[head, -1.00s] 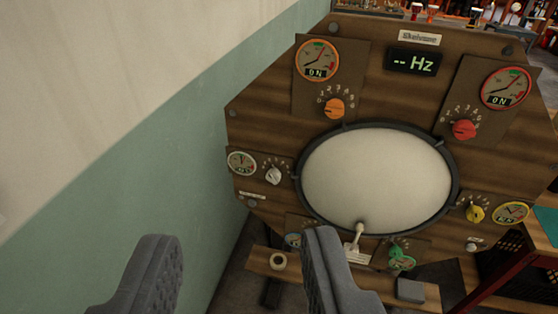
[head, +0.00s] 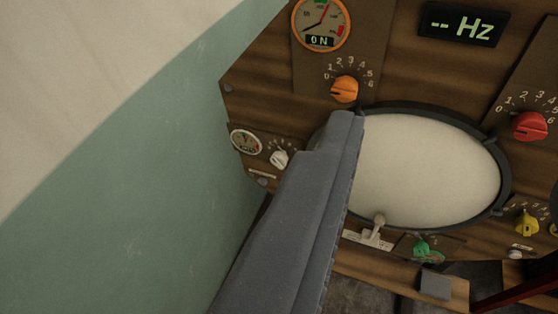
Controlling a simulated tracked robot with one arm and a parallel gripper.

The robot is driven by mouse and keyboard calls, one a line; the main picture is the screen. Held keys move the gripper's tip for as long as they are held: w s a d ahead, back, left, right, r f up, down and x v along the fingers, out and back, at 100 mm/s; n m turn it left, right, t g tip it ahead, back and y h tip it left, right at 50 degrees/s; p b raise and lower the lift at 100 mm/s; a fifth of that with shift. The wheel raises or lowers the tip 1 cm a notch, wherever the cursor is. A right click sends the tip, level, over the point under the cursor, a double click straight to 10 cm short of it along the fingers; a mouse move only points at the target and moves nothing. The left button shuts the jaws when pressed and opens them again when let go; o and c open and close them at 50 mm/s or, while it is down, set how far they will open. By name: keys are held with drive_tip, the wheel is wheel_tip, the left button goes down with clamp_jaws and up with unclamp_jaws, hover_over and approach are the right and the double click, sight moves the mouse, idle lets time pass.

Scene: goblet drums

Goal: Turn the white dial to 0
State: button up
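The white dial (head: 279,159) is a small knob on the left of the wooden drum-shaped panel, below and right of a small round gauge (head: 245,141). Small scale marks sit around its upper side, too small to read, and I cannot tell its setting. My gripper (head: 335,135) shows as one large grey finger shape, rising from the bottom to the round face's left edge. In the picture its tip is right of and above the white dial, with a gap between them. The second finger cannot be made out separately. Nothing is seen held.
An orange dial (head: 344,89) is above, a red dial (head: 529,126) at right, a yellow dial (head: 527,223) lower right and a green dial (head: 422,248) below. A small lever (head: 377,225) stands under the pale round face (head: 430,170). A green-and-white wall (head: 130,200) is close on the left.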

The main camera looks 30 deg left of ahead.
sight(278, 163)
drive_tip(key=w+a+f, duration=0.2)
drive_tip(key=w, duration=0.2)
drive_tip(key=w+a+f+y, duration=0.1)
drive_tip(key=w+a+f, duration=0.2)
drive_tip(key=w, duration=0.1)
drive_tip(key=w+a+f+y+p, duration=0.1)
drive_tip(key=w+a+f, duration=0.1)
drive_tip(key=w, duration=0.3)
drive_tip(key=shift+w+a+f, duration=0.1)
drive_tip(key=shift+a+f, duration=0.2)
drive_tip(key=shift+f, duration=0.2)
drive_tip(key=w+a+f+p, duration=0.1)
drive_tip(key=w+a+f, duration=0.35)
drive_tip(key=f, duration=0.25)
drive_tip(key=w+a+f, duration=0.4)
drive_tip(key=w+f, duration=0.1)
drive_tip(key=f, duration=0.1)
drive_tip(key=s+a+f+t+h+p, duration=0.1)
drive_tip(key=a+f, duration=0.3)
drive_tip(key=f, duration=1)
drive_tip(key=a+f+t+h+p, duration=0.2)
drive_tip(key=a+f, duration=0.1)
drive_tip(key=f, duration=1.2)
drive_tip(key=w, duration=1.3)
drive_tip(key=shift+w+d+b, duration=0.1)
drive_tip(key=shift+w+b, duration=0.2)
drive_tip(key=shift+r, duration=0.1)
